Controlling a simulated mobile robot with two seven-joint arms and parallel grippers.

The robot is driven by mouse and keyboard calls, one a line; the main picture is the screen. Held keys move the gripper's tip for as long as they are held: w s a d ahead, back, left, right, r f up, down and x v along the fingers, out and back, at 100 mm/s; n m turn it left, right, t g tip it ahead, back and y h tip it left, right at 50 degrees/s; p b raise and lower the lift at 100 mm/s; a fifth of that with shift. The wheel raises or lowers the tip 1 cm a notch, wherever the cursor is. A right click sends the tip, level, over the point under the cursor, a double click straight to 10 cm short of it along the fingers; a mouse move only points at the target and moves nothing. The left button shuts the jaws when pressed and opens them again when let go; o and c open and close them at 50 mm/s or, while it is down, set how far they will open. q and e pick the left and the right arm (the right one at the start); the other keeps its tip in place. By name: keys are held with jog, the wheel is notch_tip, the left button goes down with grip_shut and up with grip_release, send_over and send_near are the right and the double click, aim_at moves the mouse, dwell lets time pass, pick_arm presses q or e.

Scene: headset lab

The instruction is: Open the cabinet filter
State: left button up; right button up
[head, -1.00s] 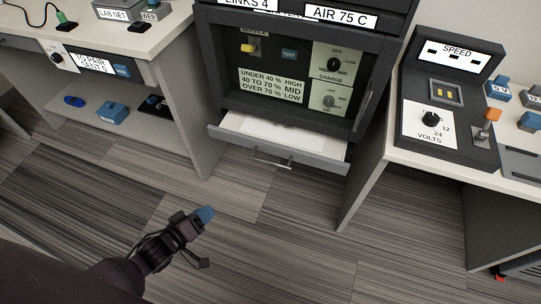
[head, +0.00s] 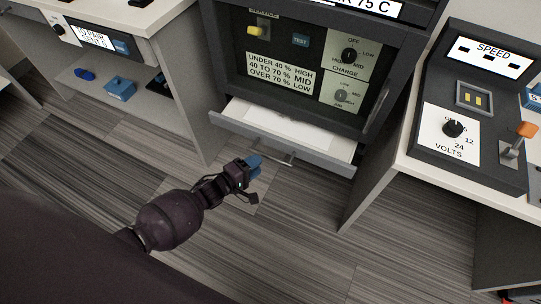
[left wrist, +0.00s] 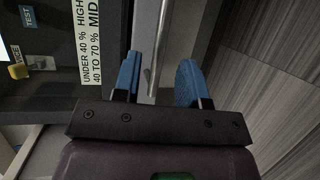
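The dark cabinet (head: 222,70) stands at the centre of the head view. At its bottom a grey-fronted drawer (head: 325,163) sticks out partway, with a flat white surface (head: 290,127) inside; I take this for the filter. Its bar handle (head: 287,157) is on the front. My left gripper (head: 255,163) is just in front of the handle, partly overlapping it in the head view. In the left wrist view, the two blue fingers (left wrist: 158,80) are apart, and the metal handle bar (left wrist: 159,45) shows between and beyond them. I cannot tell whether they touch it. My right gripper is not in view.
A left bench with a shelf holds a blue box (head: 120,88). A right bench carries a speed panel (head: 447,135) with a knob and an orange-topped lever (head: 526,130). Knobs and a printed sign (head: 279,73) are above the drawer. Striped floor (head: 300,230) in front is clear.

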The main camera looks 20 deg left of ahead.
aim_at(269, 156)
pick_arm(q)
jog(key=shift+b+x, duration=0.8)
jog(key=shift+x, duration=2.3)
jog(key=shift+f, duration=0.1)
jog(key=shift+c, duration=0.2)
grip_shut()
